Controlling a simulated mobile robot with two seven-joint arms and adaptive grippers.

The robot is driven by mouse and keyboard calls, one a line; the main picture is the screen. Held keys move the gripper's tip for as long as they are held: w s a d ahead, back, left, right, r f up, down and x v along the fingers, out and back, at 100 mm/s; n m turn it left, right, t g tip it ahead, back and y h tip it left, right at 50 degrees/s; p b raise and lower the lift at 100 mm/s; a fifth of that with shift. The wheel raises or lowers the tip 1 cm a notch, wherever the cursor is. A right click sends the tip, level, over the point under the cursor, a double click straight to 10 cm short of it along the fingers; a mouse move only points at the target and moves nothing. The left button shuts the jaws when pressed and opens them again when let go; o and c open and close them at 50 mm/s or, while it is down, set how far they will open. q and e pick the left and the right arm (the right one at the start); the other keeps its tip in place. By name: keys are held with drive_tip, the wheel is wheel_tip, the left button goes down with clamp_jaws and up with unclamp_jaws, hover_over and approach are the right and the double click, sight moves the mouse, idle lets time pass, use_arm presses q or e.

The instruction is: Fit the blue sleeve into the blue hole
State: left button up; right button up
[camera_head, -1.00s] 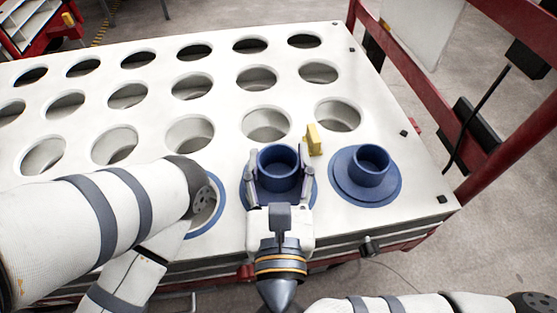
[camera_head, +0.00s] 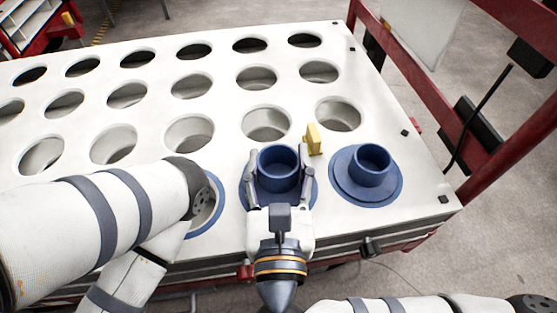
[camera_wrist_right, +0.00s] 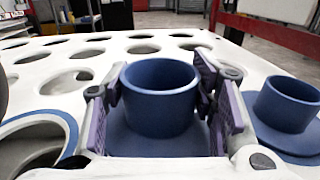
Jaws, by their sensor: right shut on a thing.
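A blue sleeve (camera_head: 279,183) with an upright, open-topped collar sits between the fingers of my right gripper (camera_head: 279,178), which is shut on it. In the right wrist view the held sleeve (camera_wrist_right: 158,115) stands upright, with purple-grey finger pads on both sides. A wide blue disc (camera_head: 311,193) lies under the collar at the table's front row; the hole beneath is hidden, so I cannot tell how deep the sleeve sits. A blue-ringed hole (camera_head: 214,212) to the left is partly covered by my left arm. My left gripper is not in view.
A second blue sleeve (camera_head: 370,177) stands to the right on a blue disc. A small yellow block (camera_head: 314,139) stands behind the held sleeve. The white table (camera_head: 225,130) has rows of plain holes. A red frame (camera_head: 510,146) stands at the right.

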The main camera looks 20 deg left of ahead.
drive_tip(key=shift+f+b, duration=0.9)
drive_tip(key=shift+f, duration=0.4)
drive_tip(key=o, duration=1.4)
drive_tip(key=v, duration=1.2)
